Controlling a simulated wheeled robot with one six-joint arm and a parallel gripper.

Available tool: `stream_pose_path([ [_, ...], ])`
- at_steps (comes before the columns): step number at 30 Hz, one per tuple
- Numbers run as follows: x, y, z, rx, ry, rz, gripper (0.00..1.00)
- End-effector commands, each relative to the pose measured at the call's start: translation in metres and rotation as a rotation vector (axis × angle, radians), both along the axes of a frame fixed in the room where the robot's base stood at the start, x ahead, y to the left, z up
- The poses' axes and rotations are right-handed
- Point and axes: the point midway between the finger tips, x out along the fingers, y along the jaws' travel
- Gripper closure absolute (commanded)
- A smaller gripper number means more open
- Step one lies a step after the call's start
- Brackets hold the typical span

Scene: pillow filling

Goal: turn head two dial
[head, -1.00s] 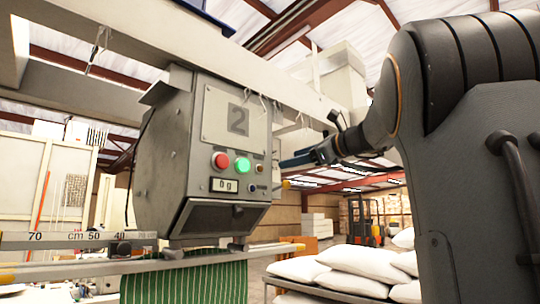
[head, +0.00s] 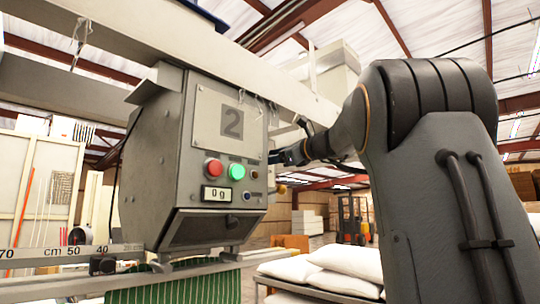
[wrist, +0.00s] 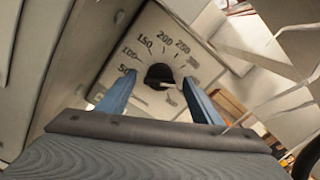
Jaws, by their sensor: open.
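Head two is the grey metal box (head: 150,165) with a "2" plate, a red button (head: 213,168), a green button (head: 237,171) and a display (head: 216,194) that reads 0 g. Its dial, a black round knob (wrist: 158,74), shows in the wrist view on a pale plate numbered about 50, 100, 150, 200 and up. My gripper is open, its two blue fingers (wrist: 160,80) on either side of the knob. I cannot tell whether they touch it. In the head view my gripper (head: 273,157) is at the box's right side; the dial is hidden there.
A pale beam (head: 215,50) runs above the box with wire hooks hanging from it. A scale rail (head: 70,255) and green striped cloth (head: 180,288) are below. White pillows (head: 345,262) lie stacked at the lower right.

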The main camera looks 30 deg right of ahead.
Motion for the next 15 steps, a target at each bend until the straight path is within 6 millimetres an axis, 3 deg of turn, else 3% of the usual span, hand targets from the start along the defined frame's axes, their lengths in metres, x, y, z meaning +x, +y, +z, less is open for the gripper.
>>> stream_pose_path([
  [8, 0.0015, -0.0005, -0.0005, 0.0, 0.0, -0.002, 0.41],
  [15, 0.0012, -0.0004, -0.0004, 0.0, 0.0, -0.001, 0.81],
])
